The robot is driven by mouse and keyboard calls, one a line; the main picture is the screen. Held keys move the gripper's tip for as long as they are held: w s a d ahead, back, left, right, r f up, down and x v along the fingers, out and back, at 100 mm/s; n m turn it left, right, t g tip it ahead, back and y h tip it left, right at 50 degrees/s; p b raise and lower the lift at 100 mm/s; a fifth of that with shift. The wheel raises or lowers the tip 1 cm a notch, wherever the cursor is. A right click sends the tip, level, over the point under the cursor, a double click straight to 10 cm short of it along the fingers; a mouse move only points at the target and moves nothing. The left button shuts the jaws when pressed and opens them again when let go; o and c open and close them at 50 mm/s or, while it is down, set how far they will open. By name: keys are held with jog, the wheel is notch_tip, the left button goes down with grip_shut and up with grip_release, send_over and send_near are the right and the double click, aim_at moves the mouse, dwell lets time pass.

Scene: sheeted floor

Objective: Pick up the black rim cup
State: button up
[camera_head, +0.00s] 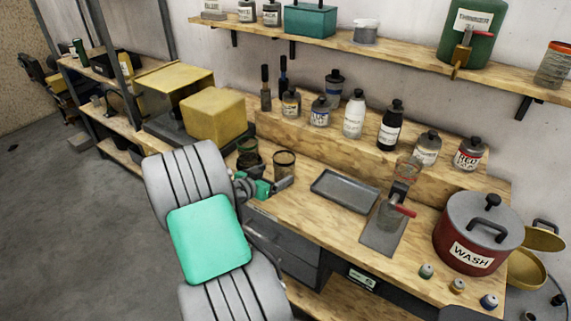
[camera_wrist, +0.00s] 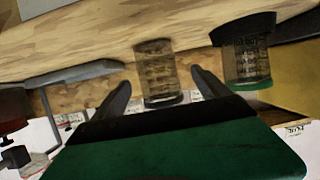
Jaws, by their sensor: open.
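The black rim cup (camera_head: 285,163) is a see-through brownish cup with a dark rim, standing on the wooden workbench. In the wrist view, which is upside down, the cup (camera_wrist: 157,72) shows between the two fingertips, with its dark rim low in the picture. My gripper (camera_head: 284,183) is beside the cup, on its near side in the head view. In the wrist view my gripper (camera_wrist: 160,80) is open and empty, its fingers spread wider than the cup. I cannot tell exactly how far the cup sits between them.
A second cup with a green rim and black base (camera_wrist: 248,55) stands close beside it, also seen in the head view (camera_head: 250,158). A yellow box (camera_head: 213,115) is behind to the left. A grey tray (camera_head: 344,191) lies to the right. Several bottles line the raised shelf behind.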

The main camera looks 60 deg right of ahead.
jog(key=shift+h, duration=0.3)
jog(key=p+x, duration=0.1)
jog(key=x, duration=0.2)
jog(key=p+x, duration=0.1)
jog(key=x, duration=0.2)
jog(key=r+p+x, duration=0.1)
jog(key=x, duration=0.2)
jog(key=shift+s+d+r, duration=0.1)
jog(key=shift+s, duration=0.2)
jog(key=c, duration=1.6)
jog(key=shift+r, duration=0.15)
